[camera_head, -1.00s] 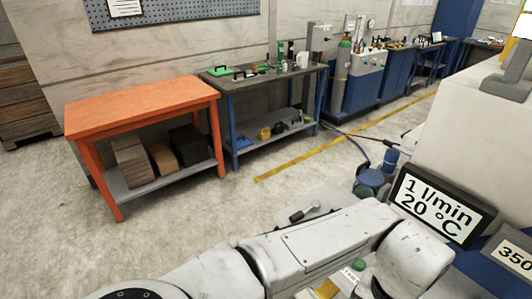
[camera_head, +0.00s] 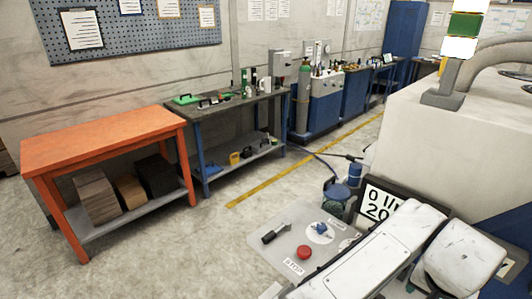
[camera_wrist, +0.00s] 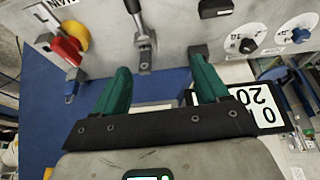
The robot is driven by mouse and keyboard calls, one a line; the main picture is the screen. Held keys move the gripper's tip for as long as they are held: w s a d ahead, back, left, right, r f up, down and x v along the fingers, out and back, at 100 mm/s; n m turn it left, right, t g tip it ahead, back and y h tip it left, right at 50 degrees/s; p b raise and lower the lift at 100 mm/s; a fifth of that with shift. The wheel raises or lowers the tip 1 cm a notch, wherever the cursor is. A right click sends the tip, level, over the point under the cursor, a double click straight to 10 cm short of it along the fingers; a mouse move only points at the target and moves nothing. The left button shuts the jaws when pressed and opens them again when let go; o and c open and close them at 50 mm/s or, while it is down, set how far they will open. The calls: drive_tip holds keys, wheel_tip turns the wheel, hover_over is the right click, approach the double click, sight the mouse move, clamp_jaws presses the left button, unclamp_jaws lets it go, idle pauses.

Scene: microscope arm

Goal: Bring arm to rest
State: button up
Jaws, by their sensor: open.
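My gripper (camera_wrist: 161,70) is open in the wrist view, with its two green fingers apart and nothing held between them. A metal lever (camera_wrist: 145,48) on a grey panel shows beyond and between the fingers; I cannot tell how far off it is. My arm (camera_head: 385,255) reaches across the lower right of the head view, in front of part of the machine. The gripper itself does not show in the head view. A display (camera_head: 377,205) reading 0 and 20 is partly hidden behind my arm; it also shows in the wrist view (camera_wrist: 262,105).
A panel with a black handle (camera_head: 276,231), a red button (camera_head: 304,252) and a blue knob (camera_head: 321,229) lies beside my arm. A red and yellow switch (camera_wrist: 70,42) shows in the wrist view. An orange bench (camera_head: 100,137) stands left. Floor between is clear.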

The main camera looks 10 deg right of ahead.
drive_tip(key=d+r+n+t+h, duration=0.1)
drive_tip(key=d+r+h, duration=0.15)
drive_tip(key=d, duration=0.35)
drive_tip(key=d+r+t+h, duration=0.1)
drive_tip(key=d+r+h, duration=0.1)
drive_tip(key=d+r, duration=0.25)
drive_tip(key=s+a+f+n+g+y+b, duration=0.1)
drive_tip(key=s+a+f+n+y+b, duration=0.1)
drive_tip(key=s+a+f, duration=0.4)
drive_tip(key=s+a+f+n+g+y+b, duration=0.1)
drive_tip(key=s+a+f+n+y, duration=0.2)
drive_tip(key=f, duration=1.1)
drive_tip(key=s+a+f+n+g+y+b, duration=0.1)
drive_tip(key=s+a+f+n+y+b, duration=0.1)
drive_tip(key=s+a+f, duration=0.7)
drive_tip(key=shift+s+a+f+n+y+b, duration=0.35)
drive_tip(key=shift+a+f+n+y, duration=0.3)
drive_tip(key=shift+a+n, duration=0.35)
